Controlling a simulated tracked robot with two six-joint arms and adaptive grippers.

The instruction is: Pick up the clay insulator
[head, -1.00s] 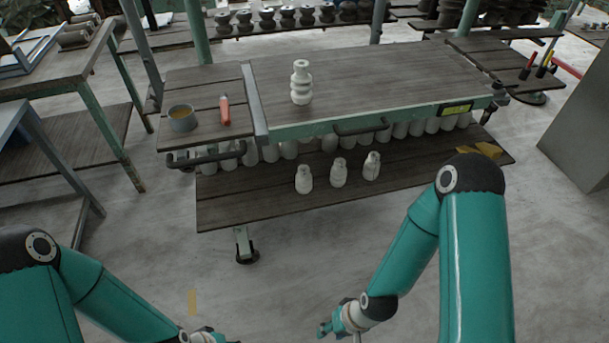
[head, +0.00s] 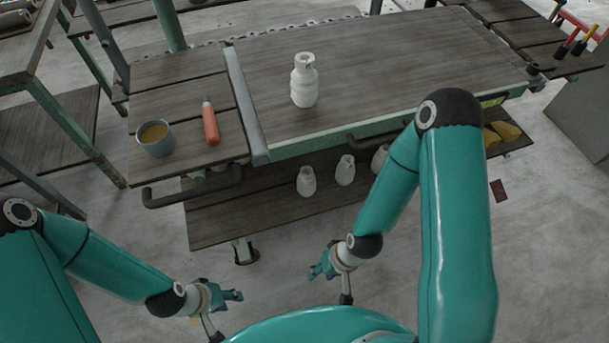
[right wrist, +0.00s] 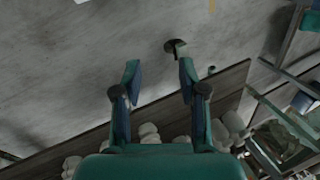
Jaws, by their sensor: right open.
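The white clay insulator (head: 304,82) stands upright on the wooden top of the workbench (head: 390,60), near its left front part. My right gripper (head: 318,268) is below and in front of the bench, well apart from the insulator. In the right wrist view its two fingers (right wrist: 157,80) are spread with nothing between them. My left gripper (head: 232,296) is low at the left, over the floor and apart from the bench; its fingers are too small to judge. The insulator does not show clearly in the right wrist view.
A grey cup (head: 156,140) and an orange-handled tool (head: 210,122) lie on the left side shelf. Several white pieces, one at the left (head: 306,182), stand on the lower shelf. A dark handle bar (head: 190,190) juts out in front. The bench top around the insulator is clear.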

